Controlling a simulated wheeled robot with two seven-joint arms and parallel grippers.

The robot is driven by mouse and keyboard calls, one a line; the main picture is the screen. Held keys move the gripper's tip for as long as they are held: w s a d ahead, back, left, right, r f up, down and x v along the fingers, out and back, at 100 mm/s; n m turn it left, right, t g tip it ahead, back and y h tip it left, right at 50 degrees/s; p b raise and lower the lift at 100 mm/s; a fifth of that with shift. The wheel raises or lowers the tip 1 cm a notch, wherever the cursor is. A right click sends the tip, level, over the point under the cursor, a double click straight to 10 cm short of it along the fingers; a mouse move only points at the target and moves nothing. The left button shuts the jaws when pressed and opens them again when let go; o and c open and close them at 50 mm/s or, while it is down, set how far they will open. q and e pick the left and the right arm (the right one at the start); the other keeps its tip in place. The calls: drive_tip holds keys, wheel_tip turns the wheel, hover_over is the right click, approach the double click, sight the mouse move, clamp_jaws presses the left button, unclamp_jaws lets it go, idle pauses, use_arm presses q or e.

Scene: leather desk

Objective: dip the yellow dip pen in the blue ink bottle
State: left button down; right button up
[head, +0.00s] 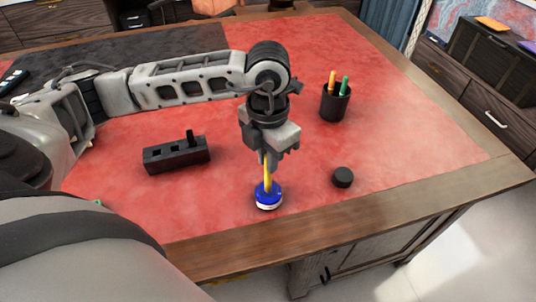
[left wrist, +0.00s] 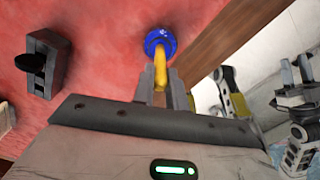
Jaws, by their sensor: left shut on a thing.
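The yellow dip pen (head: 266,174) is held upright in my left gripper (head: 267,155), which is shut on its upper part. The blue ink bottle (head: 269,197) stands on the red desk top near the front edge, directly below the gripper. The pen's lower end meets the bottle's mouth and its tip is hidden there. In the left wrist view, the pen (left wrist: 161,68) runs from between the fingers (left wrist: 165,85) to the blue bottle (left wrist: 160,42). I cannot tell how deep the tip sits. My right gripper does not clearly show in the head view.
A black block with holes (head: 177,155) and a dark peg in it stands to the left. A black cup (head: 335,103) with orange and green pens stands behind right. A round black cap (head: 342,177) lies right of the bottle. The wooden desk edge (head: 330,222) is close in front.

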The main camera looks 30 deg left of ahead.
use_arm(q)
drive_tip(key=shift+f+b, duration=0.5)
drive_tip(key=shift+b, duration=0.1)
idle(1.6)
drive_tip(key=shift+r+p, duration=1.9)
drive_tip(key=shift+r, duration=1.15)
drive_tip(key=shift+r+p, duration=0.35)
drive_tip(key=shift+r, duration=0.15)
